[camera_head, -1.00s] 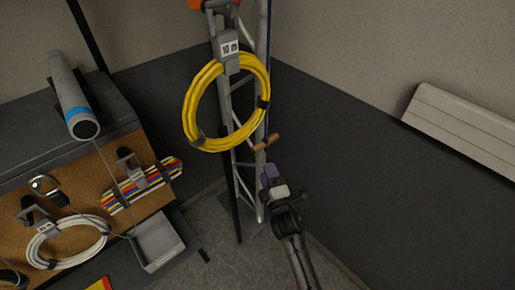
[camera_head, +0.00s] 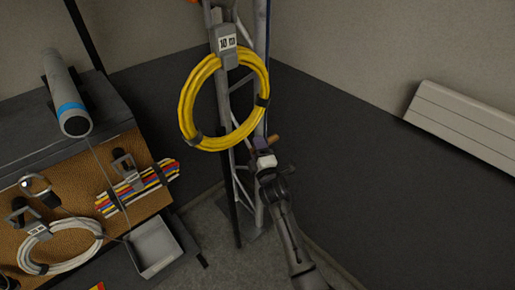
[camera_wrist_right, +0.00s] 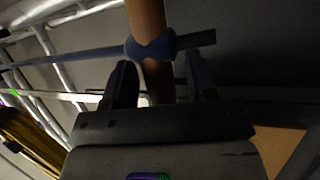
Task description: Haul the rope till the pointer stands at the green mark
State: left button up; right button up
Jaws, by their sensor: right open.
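A wooden handle (camera_head: 273,140) hangs beside the truss, below the yellow cable coil. In the right wrist view the wooden handle (camera_wrist_right: 147,15) has a blue rope (camera_wrist_right: 75,53) fastened around it. My right gripper (camera_head: 264,152) is at the handle in the head view. In the right wrist view its jaws (camera_wrist_right: 160,82) are open, one finger on each side of the handle, with no clear grip on it. My fingers and palm hide the handle's lower part. My left gripper is not in view.
The truss (camera_head: 243,100) stands in the corner, with a yellow cable coil (camera_head: 187,105) on a hanger labelled 10 m. A board with a white coil (camera_head: 65,262), coloured strips (camera_head: 140,190) and a grey tray (camera_head: 153,246) is at left. A white wall panel (camera_head: 465,125) is at right.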

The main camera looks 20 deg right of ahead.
grip_shut()
dwell(0.4)
jog(key=shift+f, duration=0.1)
jog(key=shift+f+b, duration=0.35)
jog(key=shift+b, duration=0.05)
notch_tip(320, 180, down, 4)
jog(key=b, duration=0.3)
jog(key=shift+f, duration=0.2)
grip_release()
jog(key=shift+r, duration=0.15)
